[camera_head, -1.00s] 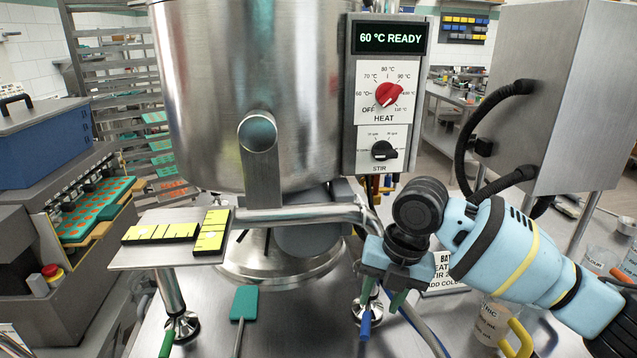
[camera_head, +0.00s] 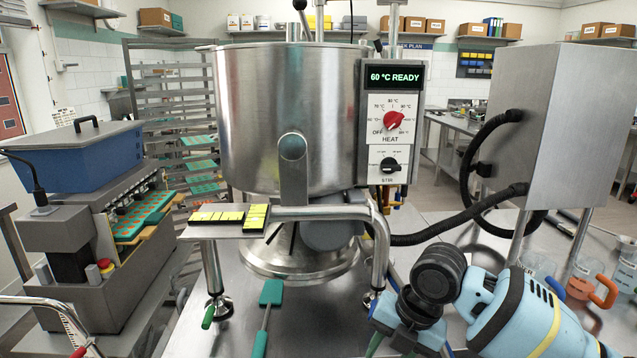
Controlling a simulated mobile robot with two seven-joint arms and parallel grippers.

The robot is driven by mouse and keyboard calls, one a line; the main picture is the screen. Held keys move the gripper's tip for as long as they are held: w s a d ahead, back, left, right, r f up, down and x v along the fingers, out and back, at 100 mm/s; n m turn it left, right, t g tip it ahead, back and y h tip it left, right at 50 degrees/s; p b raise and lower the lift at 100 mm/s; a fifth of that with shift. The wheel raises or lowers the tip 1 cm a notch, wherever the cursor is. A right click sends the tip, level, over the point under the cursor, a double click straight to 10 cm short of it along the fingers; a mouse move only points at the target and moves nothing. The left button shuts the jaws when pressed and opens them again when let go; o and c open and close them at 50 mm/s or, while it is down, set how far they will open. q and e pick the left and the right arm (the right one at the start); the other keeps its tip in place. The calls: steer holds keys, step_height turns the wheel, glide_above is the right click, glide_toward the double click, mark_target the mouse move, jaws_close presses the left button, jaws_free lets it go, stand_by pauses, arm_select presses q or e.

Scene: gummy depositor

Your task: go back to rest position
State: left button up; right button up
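My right arm, light blue with black joints, comes in from the lower right of the head view. Its gripper is at the bottom edge, with the fingertips cut off, so I cannot see whether it is open or shut. My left gripper is out of view. The large steel kettle (camera_head: 270,120) stands in the middle, and its control panel (camera_head: 391,125) reads 60 °C READY. The red heat knob (camera_head: 393,120) and the black stir knob (camera_head: 389,165) are on the panel, both clear of my arm.
A steel shelf in front of the kettle holds yellow-and-black blocks (camera_head: 228,217). A teal spatula (camera_head: 270,293) lies on the steel table. The depositor machine (camera_head: 105,260) stands left. A grey cabinet (camera_head: 555,125) with black hoses and orange-handled jugs (camera_head: 585,280) are at right.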

steer(key=s+a+f+m+t+y, duration=0.1)
steer(key=s+a+f+m+t, duration=0.15)
steer(key=f+m, duration=0.35)
steer(key=s+a+f+m+t+y+p, duration=0.1)
steer(key=s+f+m+y, duration=0.1)
steer(key=s+f+m, duration=0.4)
steer(key=s+a+f+m+t+y, duration=0.15)
steer(key=f+m, duration=0.25)
steer(key=f, duration=0.4)
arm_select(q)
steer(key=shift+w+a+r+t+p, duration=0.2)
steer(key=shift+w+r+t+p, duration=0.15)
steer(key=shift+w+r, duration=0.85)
arm_select(e)
steer(key=s+d+f+m+t+h, duration=0.1)
steer(key=s+d+f+m, duration=0.3)
steer(key=s, duration=0.7)
steer(key=s+d+f+m+t+h, duration=0.1)
steer(key=s+d+f+m+h, duration=0.3)
steer(key=s+d+m, duration=0.5)
steer(key=s+f, duration=0.1)
steer(key=s, duration=0.1)
steer(key=shift+s+d+t+h, duration=0.15)
steer(key=shift+s+t+h, duration=0.2)
steer(key=shift+t, duration=0.05)
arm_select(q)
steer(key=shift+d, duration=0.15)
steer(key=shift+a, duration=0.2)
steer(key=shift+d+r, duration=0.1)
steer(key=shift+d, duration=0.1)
